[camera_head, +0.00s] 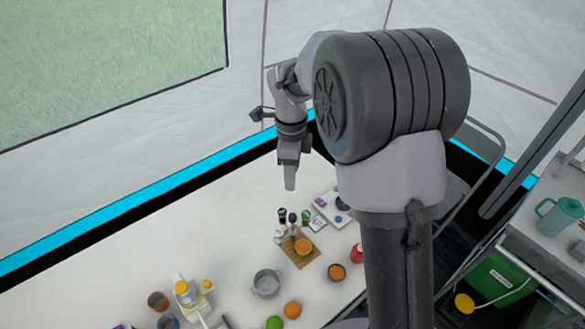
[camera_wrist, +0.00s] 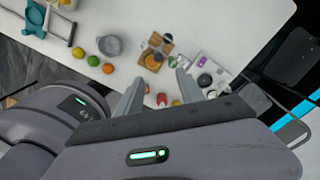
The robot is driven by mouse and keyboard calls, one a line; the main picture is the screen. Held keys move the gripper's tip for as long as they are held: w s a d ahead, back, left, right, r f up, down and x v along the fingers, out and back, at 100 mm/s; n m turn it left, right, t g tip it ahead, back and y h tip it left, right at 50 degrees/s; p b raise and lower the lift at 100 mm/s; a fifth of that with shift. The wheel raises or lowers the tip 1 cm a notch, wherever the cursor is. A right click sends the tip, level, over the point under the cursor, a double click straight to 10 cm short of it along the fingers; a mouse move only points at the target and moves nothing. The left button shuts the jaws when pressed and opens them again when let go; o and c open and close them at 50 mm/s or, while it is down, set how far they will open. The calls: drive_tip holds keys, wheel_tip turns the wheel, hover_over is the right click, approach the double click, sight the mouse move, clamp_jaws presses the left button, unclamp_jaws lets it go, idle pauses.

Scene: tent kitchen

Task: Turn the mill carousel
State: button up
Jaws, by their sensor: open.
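A small cluster of mills (camera_head: 293,219), with dark and green tops, stands on the white table behind a wooden board; it looks like the mill carousel, but it is too small to make out its base. In the wrist view a dark-topped mill (camera_wrist: 168,38) shows beyond the board. My gripper (camera_head: 289,187) hangs fingers-down high above the table, behind the cluster in the head view. In the wrist view my gripper (camera_wrist: 158,92) has its two fingers spread with nothing between them. It is apart from the mills.
The wooden board (camera_head: 288,243) holds an orange item. A grey pot (camera_head: 266,283), an orange (camera_head: 292,310), a green fruit (camera_head: 274,323) and a red item (camera_head: 356,253) stand nearby. A white tray (camera_head: 327,214) with small things lies right of the mills. The tent wall rises behind the table.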

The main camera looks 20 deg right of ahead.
sight(293, 216)
drive_tip(key=f+b, duration=0.1)
drive_tip(key=f, duration=0.4)
drive_tip(key=f+b, duration=0.2)
drive_tip(key=f, duration=0.4)
drive_tip(key=f+b, duration=0.1)
drive_tip(key=f, duration=0.5)
drive_tip(key=shift+s+b, duration=0.3)
drive_tip(key=shift+s, duration=0.05)
clamp_jaws()
